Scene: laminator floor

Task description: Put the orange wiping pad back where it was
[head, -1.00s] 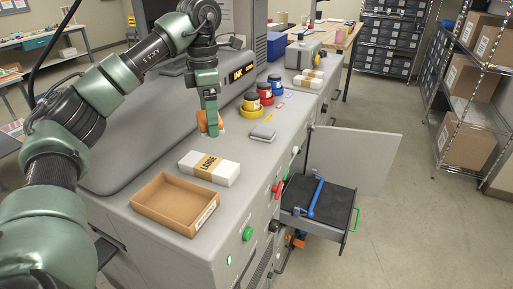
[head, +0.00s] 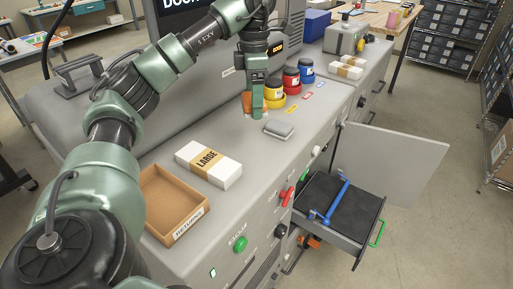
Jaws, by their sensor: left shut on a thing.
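My left gripper (head: 257,113) is shut on the orange wiping pad (head: 246,103). The pad is mostly hidden behind the green fingers, with an orange edge showing on their left. The gripper points down at the grey machine top, just left of the yellow dish and behind the grey pad (head: 279,129). I cannot tell whether the orange pad touches the surface. My right gripper is not in view.
Yellow, red and blue jars (head: 291,80) stand close to the right of the gripper. A white LARGE pack (head: 208,164) and an open cardboard tray (head: 172,204) lie nearer. A drawer (head: 338,207) stands open below on the right, beside an open door panel (head: 388,165).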

